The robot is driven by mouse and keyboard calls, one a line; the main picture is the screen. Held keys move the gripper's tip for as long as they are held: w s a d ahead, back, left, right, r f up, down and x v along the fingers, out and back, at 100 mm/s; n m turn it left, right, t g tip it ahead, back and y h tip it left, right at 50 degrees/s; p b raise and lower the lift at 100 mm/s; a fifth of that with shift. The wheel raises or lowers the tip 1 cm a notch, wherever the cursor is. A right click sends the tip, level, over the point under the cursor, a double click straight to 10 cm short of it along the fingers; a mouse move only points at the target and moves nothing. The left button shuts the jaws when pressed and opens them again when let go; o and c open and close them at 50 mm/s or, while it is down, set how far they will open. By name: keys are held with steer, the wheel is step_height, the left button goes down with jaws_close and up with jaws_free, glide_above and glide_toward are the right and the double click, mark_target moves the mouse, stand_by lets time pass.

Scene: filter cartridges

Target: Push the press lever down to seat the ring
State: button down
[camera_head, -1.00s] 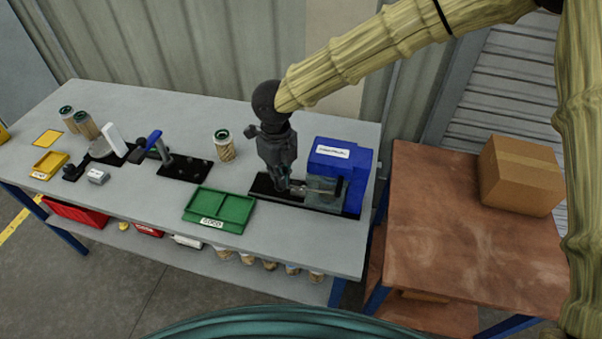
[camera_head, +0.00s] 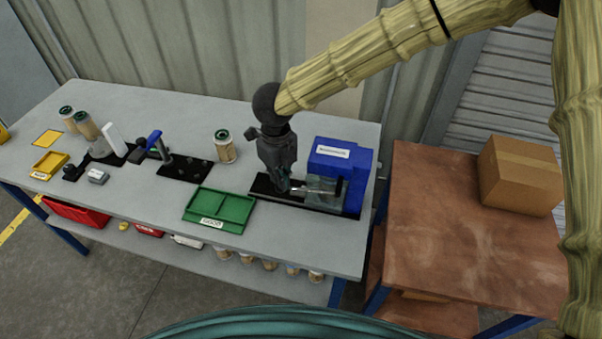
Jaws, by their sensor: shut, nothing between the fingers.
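My gripper (camera_head: 284,190) points down over the black base plate (camera_head: 262,186) at the left side of the blue machine (camera_head: 358,180). It is shut and holds nothing. Its tips are close to the machine's clear grey front part (camera_head: 322,192), where a thin pale bar shows; I cannot tell whether they touch. A lever with a blue handle (camera_head: 154,138) stands raised at a slant on a black fixture, well left of my gripper. I cannot make out a ring.
A green tray (camera_head: 201,216) lies just left of my gripper. A filter cartridge (camera_head: 224,147) stands behind it, and two more (camera_head: 86,126) stand at the far left. A brown table (camera_head: 450,270) with a cardboard box (camera_head: 519,175) is at right.

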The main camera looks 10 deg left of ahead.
step_height(320, 180, up, 12)
steer(key=p, duration=0.8)
steer(key=shift+f, duration=0.2)
stand_by(0.6)
stand_by(0.4)
